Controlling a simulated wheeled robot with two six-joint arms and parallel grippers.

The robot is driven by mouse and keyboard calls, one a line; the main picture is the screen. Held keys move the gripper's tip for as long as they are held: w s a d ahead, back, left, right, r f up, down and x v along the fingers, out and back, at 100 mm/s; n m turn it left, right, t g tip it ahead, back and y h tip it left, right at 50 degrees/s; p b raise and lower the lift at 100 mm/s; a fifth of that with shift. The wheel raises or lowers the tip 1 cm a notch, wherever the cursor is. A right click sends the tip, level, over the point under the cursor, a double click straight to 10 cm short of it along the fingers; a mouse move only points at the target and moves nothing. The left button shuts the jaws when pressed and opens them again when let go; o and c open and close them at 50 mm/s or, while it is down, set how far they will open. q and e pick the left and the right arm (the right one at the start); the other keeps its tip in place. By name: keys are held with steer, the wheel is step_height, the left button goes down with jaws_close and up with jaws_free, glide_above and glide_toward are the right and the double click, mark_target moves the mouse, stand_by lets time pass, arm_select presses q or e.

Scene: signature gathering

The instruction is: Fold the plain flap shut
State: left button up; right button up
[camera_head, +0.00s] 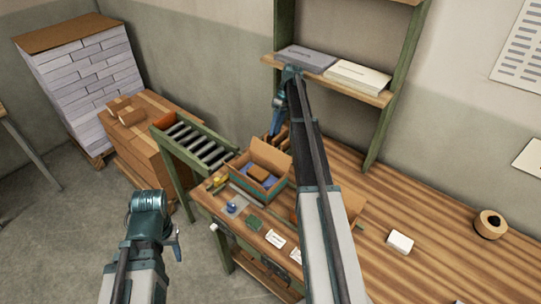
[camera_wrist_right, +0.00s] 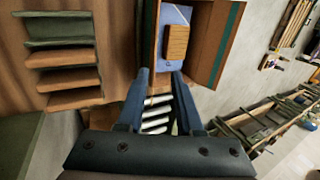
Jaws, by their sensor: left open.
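An open brown carton (camera_head: 259,187) with a teal band stands on the wooden table, left of my right arm. A plain brown flap (camera_head: 272,155) stands raised at its far side. Blue material and a brown block (camera_head: 258,173) lie inside. In the right wrist view the carton (camera_wrist_right: 207,45) is at the top, with the brown block (camera_wrist_right: 177,42) on the blue material. My right gripper (camera_head: 275,128) is beyond the carton; its fingers (camera_wrist_right: 159,82) are apart and empty, below the carton in the wrist view. My left gripper (camera_head: 150,205) is open, left of the table and away from the carton.
A roller conveyor (camera_head: 198,146) is left of the carton. Wooden slots (camera_wrist_right: 65,72) are left of my right gripper in the wrist view. Cards (camera_head: 275,238) and a green pad (camera_head: 254,223) lie at the front. A tape roll (camera_head: 490,224) and white block (camera_head: 400,241) lie right.

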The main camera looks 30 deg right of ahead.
mark_target(270, 148)
steer(key=b+x, duration=0.4)
steer(key=x, duration=0.1)
steer(key=b+x, duration=0.2)
steer(key=x, duration=0.1)
steer(key=shift+w+d+f+b, duration=0.2)
steer(key=shift+d+f+b, duration=0.15)
steer(key=shift+f+b, duration=0.05)
steer(key=shift+s+a+f+b, duration=0.1)
steer(key=shift+a+f+b, duration=0.2)
steer(key=shift+f+b, duration=0.25)
steer(key=shift+r, duration=0.1)
steer(key=shift+c, duration=0.3)
jaws_close()
